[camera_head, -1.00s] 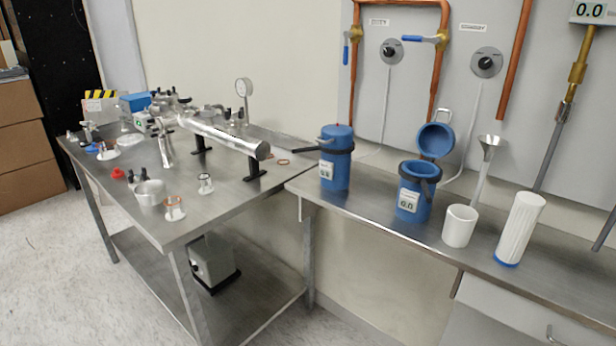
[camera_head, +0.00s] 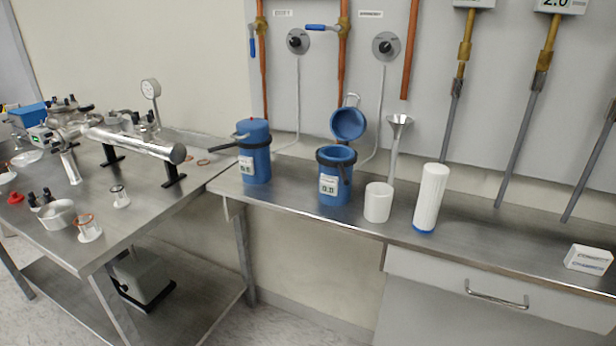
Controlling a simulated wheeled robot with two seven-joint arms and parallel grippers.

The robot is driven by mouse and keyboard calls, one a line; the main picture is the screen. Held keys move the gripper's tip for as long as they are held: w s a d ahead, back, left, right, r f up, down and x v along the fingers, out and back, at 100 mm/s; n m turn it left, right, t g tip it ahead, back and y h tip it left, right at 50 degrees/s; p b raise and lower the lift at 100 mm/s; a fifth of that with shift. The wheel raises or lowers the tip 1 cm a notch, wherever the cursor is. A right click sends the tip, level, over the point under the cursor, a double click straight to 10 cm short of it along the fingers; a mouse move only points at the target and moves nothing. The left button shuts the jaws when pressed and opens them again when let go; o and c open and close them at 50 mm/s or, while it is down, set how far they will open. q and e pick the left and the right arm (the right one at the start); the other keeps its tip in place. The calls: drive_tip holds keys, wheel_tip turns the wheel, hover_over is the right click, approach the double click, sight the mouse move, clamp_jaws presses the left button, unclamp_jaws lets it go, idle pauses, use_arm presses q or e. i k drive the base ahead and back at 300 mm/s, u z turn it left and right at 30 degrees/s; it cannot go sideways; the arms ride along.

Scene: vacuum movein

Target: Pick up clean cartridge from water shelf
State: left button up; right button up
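A white ribbed cylinder with a blue base (camera_head: 430,198), which looks like the cartridge, stands upright on the steel wall shelf (camera_head: 462,243). A white cup (camera_head: 378,203) stands just left of it. Whether the cylinder is clean, and whether this is the water shelf, I cannot tell from any readable label. Neither of my grippers shows in the view.
Two blue vessels, one closed (camera_head: 254,160) and one with its lid open (camera_head: 335,185), stand left of the cup. A small white box (camera_head: 588,259) lies at far right. A steel table (camera_head: 150,215) with vacuum parts stands left.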

sight(435, 175)
drive_tip(key=u, duration=0.05)
drive_tip(key=i, duration=0.35)
drive_tip(key=z, duration=0.85)
